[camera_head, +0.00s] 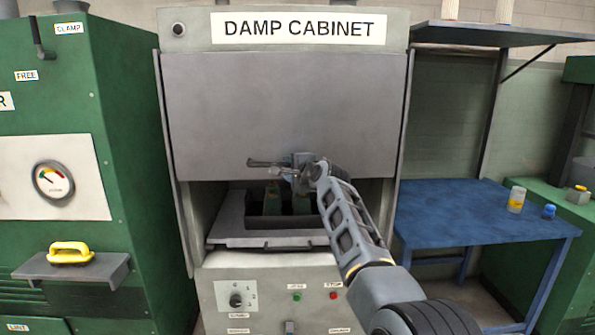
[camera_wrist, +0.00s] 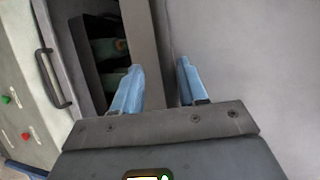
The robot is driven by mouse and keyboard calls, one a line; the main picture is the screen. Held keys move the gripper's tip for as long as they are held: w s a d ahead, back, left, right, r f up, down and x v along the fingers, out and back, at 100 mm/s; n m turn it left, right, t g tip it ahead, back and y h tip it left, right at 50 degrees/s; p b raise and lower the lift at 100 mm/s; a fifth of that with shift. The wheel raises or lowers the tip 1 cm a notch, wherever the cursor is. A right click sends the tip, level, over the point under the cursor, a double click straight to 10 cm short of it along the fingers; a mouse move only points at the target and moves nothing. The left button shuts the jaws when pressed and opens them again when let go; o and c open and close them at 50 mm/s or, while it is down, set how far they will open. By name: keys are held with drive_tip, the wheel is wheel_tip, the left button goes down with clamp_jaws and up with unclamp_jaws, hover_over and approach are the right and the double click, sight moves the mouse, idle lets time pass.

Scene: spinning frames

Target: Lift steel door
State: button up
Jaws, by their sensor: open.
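The grey steel door (camera_head: 280,110) of the damp cabinet covers the upper part of the opening, and its lower edge stands above an open gap. A dark bar (camera_head: 266,163) shows near that lower edge, beside my gripper (camera_head: 294,168). In the wrist view the door (camera_wrist: 240,55) is a plain grey sheet on the right. My gripper (camera_wrist: 158,72) is open, its two blue fingers pointing toward the door's edge region. Nothing is seen held between them. I cannot tell whether the fingers touch the door.
Below the door is a grey tray (camera_head: 235,243) with dark, greenish contents. A dark handle (camera_wrist: 54,78) shows at the left of the wrist view. A blue table (camera_head: 470,215) stands right, and a green machine (camera_head: 120,110) left, with a shelf (camera_head: 75,271) near the cabinet.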

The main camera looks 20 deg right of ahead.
drive_tip(key=v, duration=0.6)
drive_tip(key=shift+s, duration=0.1)
drive_tip(key=shift+f, duration=0.15)
idle(0.3)
